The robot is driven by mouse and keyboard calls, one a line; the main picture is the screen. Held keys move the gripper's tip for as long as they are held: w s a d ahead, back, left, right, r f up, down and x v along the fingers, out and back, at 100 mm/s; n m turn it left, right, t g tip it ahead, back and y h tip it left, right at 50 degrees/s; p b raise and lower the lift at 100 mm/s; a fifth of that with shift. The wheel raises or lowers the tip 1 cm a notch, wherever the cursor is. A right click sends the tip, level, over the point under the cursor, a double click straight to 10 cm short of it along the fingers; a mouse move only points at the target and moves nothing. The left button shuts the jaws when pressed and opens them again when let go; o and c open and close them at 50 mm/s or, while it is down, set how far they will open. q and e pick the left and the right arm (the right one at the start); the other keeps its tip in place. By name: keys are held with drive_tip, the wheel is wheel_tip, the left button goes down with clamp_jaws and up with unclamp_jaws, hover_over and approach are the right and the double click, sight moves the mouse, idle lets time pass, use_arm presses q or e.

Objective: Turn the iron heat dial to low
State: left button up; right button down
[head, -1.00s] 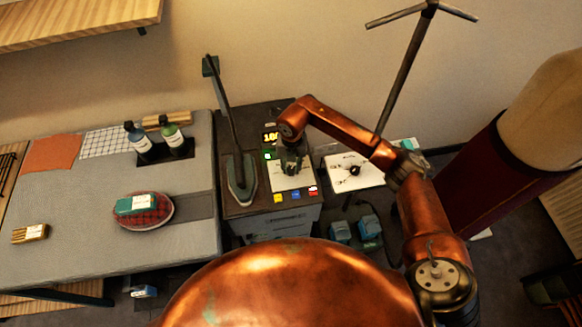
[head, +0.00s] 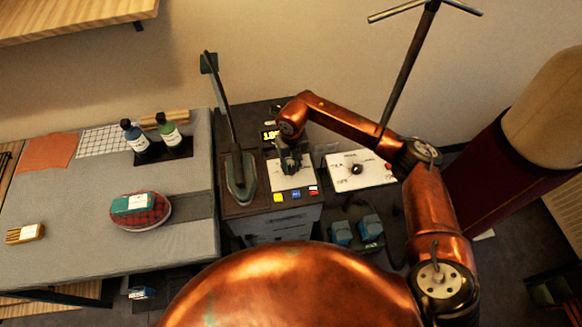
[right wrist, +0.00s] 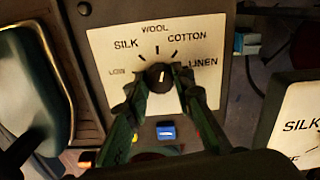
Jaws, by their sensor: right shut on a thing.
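The iron heat dial (right wrist: 158,72) is a dark round knob with a light mark on a white panel (right wrist: 110,45). The panel's labels run LOW, SILK, WOOL, COTTON, LINEN from left to right. My right gripper (right wrist: 165,84) is shut on the dial, one finger on each side; it also shows over the panel in the head view (head: 290,162). The light mark seems to point roughly up, between the wool and cotton labels, but its exact angle is hard to tell. The iron (head: 240,178) stands left of the panel. My left gripper is not in view.
A second white panel with a knob (head: 357,169) stands just right of the dial panel. Yellow, blue and red buttons (head: 296,194) lie in front. A dark pole rises behind my right arm.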

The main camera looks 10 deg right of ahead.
drive_tip(key=n+b, duration=0.3)
drive_tip(key=n, duration=0.2)
drive_tip(key=shift+f+n, duration=0.1)
drive_tip(key=shift+n, duration=0.3)
drive_tip(key=n+b, duration=0.2)
drive_tip(key=n, duration=0.2)
drive_tip(key=shift+a, duration=0.1)
drive_tip(key=n+b, duration=0.2)
drive_tip(key=n, duration=0.3)
drive_tip(key=shift+b, duration=0.3)
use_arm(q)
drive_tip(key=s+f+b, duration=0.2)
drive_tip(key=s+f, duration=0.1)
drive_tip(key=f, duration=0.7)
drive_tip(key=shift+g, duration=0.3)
use_arm(e)
drive_tip(key=n, duration=0.4)
drive_tip(key=shift+n, duration=0.4)
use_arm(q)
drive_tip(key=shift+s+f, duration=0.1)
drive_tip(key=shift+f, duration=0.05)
use_arm(e)
drive_tip(key=c, duration=1.7)
unclamp_jaws()
drive_tip(key=shift+o, duration=0.2)
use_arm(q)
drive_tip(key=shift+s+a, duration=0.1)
use_arm(e)
drive_tip(key=shift+r, duration=0.2)
